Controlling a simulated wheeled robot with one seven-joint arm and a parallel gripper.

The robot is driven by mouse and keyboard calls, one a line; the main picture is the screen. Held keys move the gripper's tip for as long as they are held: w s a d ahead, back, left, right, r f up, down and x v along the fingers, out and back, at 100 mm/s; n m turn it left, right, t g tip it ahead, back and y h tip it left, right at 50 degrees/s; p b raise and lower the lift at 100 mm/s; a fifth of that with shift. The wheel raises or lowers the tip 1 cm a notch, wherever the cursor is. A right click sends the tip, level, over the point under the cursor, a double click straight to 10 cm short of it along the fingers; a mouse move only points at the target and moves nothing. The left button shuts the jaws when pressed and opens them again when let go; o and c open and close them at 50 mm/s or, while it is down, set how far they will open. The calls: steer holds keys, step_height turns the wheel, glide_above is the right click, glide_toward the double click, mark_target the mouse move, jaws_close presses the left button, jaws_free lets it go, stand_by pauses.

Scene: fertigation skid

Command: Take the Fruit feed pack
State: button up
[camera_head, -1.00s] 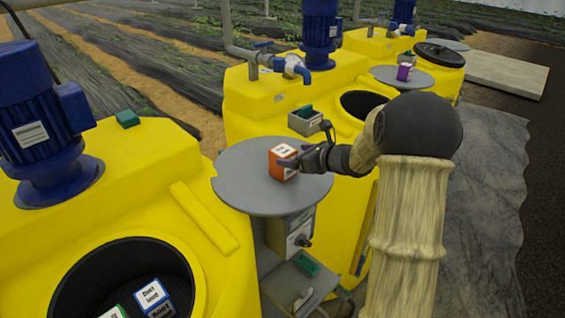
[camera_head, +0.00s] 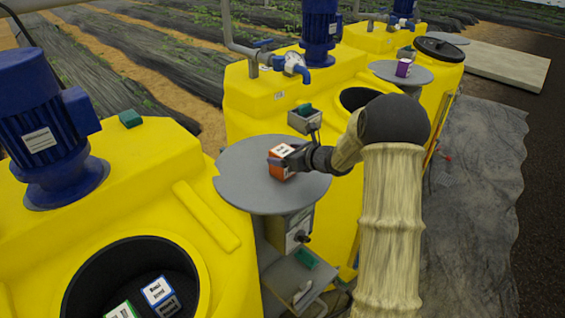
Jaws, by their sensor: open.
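An orange-red box-shaped pack with a white label (camera_head: 281,174) stands on the grey round table (camera_head: 240,190); its label is too small to read, so I cannot tell whether it is the Fruit feed pack. My gripper (camera_head: 281,160) is open at this pack, coming from the right, with its dark fingers over the upper part and partly hiding it. I cannot tell whether the fingers touch it. A purple pack (camera_head: 403,67) stands on a farther grey round table (camera_head: 382,70).
A blue-edged pack (camera_head: 159,292) and a green-edged pack (camera_head: 122,311) lie in the open black mouth of the near yellow tank (camera_head: 150,165). A grey box with a green top (camera_head: 303,121) sits behind the table. A control box (camera_head: 288,232) is below it.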

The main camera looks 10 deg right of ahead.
steer(key=c, duration=1.3)
steer(key=shift+r, duration=0.1)
step_height(320, 180, up, 10)
steer(key=b, duration=0.3)
steer(key=shift+a, duration=0.1)
